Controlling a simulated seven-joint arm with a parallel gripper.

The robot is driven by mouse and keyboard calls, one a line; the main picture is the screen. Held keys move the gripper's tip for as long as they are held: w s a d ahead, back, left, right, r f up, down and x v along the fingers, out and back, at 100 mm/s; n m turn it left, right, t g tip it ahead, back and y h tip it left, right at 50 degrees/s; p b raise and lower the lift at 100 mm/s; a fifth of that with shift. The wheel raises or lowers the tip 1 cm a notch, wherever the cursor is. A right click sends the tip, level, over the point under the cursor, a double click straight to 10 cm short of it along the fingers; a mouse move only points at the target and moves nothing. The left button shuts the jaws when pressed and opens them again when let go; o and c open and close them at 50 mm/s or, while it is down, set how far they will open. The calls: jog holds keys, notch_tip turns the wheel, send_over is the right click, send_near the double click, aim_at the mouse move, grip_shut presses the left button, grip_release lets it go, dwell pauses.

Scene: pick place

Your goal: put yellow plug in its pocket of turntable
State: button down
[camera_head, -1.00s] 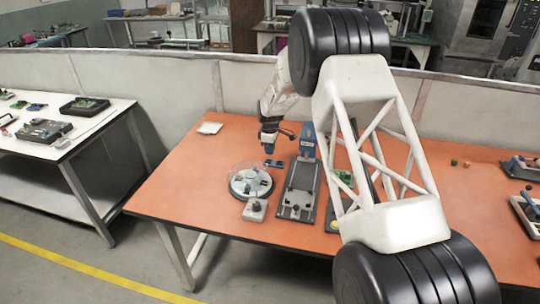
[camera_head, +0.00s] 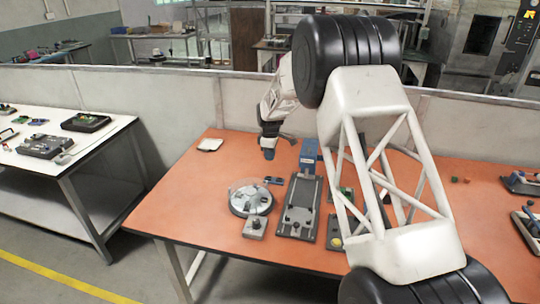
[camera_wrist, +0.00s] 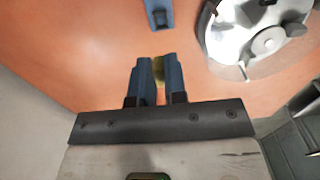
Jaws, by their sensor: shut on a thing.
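My gripper (camera_head: 268,152) hangs above the orange table, behind the turntable (camera_head: 250,196) in the head view. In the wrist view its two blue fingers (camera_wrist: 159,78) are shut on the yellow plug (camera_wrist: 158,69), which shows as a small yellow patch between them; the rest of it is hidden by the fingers. The turntable is a round pale disc with a clear rim, and it also shows in the wrist view (camera_wrist: 240,42) at the upper right, apart from the gripper. I cannot make out which pocket fits the plug.
A dark rail fixture (camera_head: 300,205) with a blue block (camera_head: 310,153) stands right of the turntable. A small grey block (camera_head: 254,228) sits in front of it. A white dish (camera_head: 210,144) lies at the back left. Table left of the turntable is clear.

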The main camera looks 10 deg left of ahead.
send_near(266, 201)
jog(key=shift+w+a+f, duration=0.2)
jog(key=shift+w, duration=0.15)
dwell(0.4)
jog(key=shift+f, duration=0.25)
jog(key=shift+f, duration=2.35)
jog(key=shift+f, duration=0.95)
dwell(2.7)
jog(key=c, duration=1.1)
grip_release()
